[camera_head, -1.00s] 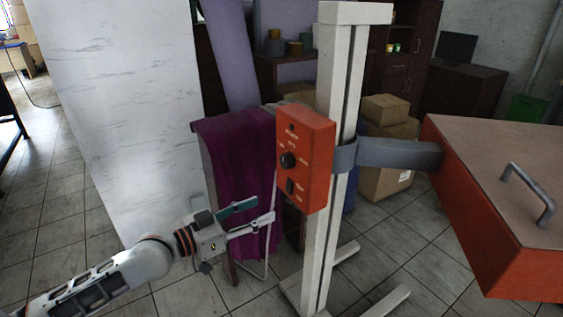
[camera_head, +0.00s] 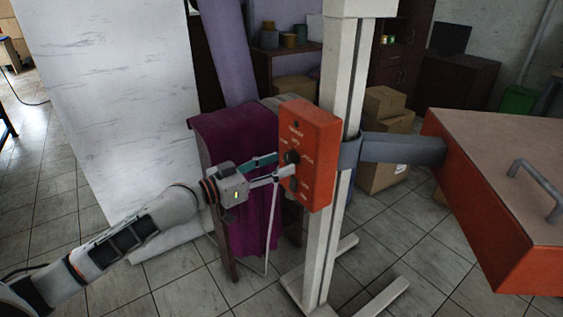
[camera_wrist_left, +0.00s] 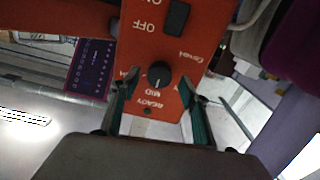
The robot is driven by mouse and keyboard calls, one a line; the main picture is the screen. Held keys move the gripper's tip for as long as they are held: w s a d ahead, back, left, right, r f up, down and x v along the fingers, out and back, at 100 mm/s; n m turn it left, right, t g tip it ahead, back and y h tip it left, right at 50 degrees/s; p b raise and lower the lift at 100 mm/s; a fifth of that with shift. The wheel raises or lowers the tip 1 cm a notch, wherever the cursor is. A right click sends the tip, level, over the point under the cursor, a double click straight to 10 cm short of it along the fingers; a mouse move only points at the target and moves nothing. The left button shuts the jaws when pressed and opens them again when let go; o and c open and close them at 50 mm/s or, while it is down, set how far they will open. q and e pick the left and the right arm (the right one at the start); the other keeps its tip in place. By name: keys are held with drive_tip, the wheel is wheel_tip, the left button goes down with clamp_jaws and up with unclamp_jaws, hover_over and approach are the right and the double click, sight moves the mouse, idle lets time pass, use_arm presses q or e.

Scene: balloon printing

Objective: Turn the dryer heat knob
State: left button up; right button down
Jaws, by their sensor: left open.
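The dryer's orange control box (camera_head: 318,140) is fixed to the white post. Its black heat knob (camera_head: 291,157) is on the box's front face, partly behind my fingertips in the head view. The left wrist view shows the round knob (camera_wrist_left: 159,75) upside down, with "MID" and "READY" lettering and a black switch (camera_wrist_left: 176,18) marked "OFF". My left gripper (camera_head: 279,166) is open, its fingers reaching the front of the box. In the wrist view the left gripper's fingers (camera_wrist_left: 158,103) stand on either side of the knob's line, with gaps to it. I cannot tell how near they are in depth.
The white post (camera_head: 338,90) stands on a floor base. A grey bracket (camera_head: 405,149) joins it to the orange dryer head (camera_head: 500,190) with a handle at the right. A purple cloth (camera_head: 235,150) hangs behind my left gripper. Cardboard boxes (camera_head: 385,165) sit behind the post.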

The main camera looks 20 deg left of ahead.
use_arm(q)
drive_tip(key=shift+x, duration=0.85)
drive_tip(key=shift+c, duration=0.3)
drive_tip(key=c, duration=1)
drive_tip(key=shift+c, duration=0.2)
drive_tip(key=shift+n, duration=0.3)
drive_tip(key=shift+r+n+p, duration=0.1)
drive_tip(key=shift+n+p, duration=0.4)
drive_tip(key=shift+n, duration=0.4)
drive_tip(key=n+p, duration=0.1)
drive_tip(key=n, duration=0.2)
drive_tip(key=shift+d+n, duration=0.1)
drive_tip(key=shift+n, duration=0.2)
drive_tip(key=n+p, duration=0.1)
drive_tip(key=n, duration=0.4)
drive_tip(key=shift+s+n, duration=0.1)
drive_tip(key=shift+n, duration=0.2)
